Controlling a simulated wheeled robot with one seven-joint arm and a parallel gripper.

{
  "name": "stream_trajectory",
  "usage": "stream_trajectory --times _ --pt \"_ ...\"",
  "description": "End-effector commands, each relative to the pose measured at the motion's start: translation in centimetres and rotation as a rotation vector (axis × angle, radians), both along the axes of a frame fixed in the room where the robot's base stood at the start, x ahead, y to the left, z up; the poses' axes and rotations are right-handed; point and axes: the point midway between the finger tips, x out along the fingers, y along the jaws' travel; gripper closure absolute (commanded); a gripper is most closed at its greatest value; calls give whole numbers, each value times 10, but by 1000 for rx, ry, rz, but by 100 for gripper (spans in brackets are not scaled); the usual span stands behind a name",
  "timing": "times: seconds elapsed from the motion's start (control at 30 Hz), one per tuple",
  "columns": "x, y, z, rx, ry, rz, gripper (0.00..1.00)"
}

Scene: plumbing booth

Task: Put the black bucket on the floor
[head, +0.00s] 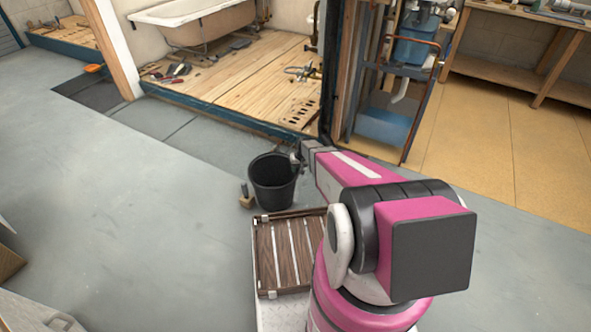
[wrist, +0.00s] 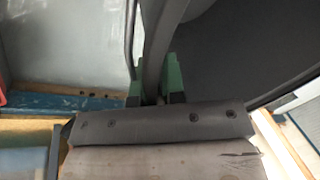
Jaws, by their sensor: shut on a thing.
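The black bucket (head: 272,184) is upright in the head view, just beyond the slatted wooden tray on my base. My gripper (head: 297,158) is at the bucket's right rim. In the wrist view, the green-tipped fingers of my gripper (wrist: 155,85) are shut on the bucket's rim, with the dark bucket wall (wrist: 215,60) filling the upper right. The bucket's underside is hidden, so I cannot tell whether it touches the floor.
The slatted tray (head: 285,252) lies in front of the bucket. A small wooden-looking block (head: 246,196) stands at its left. The raised plank platform (head: 235,75) with tools and a bathtub (head: 195,20) is behind. Grey floor (head: 130,190) is clear to the left.

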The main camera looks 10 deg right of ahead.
Motion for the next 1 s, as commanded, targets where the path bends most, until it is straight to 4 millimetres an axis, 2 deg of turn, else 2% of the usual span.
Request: stream_trajectory --times 0.17,0.2,0.23,0.27,0.53,0.67,1.0 --pt "0 0 -2 1 0 -1 100" --pt "0 0 -2 0 0 0 77" --pt "0 0 -2 0 0 0 67" --pt "0 0 -2 0 0 0 65" --pt "0 0 -1 0 0 0 65" --pt "-1 -2 7 0 -1 0 65" --pt "-6 -19 68 0 -2 -1 65"
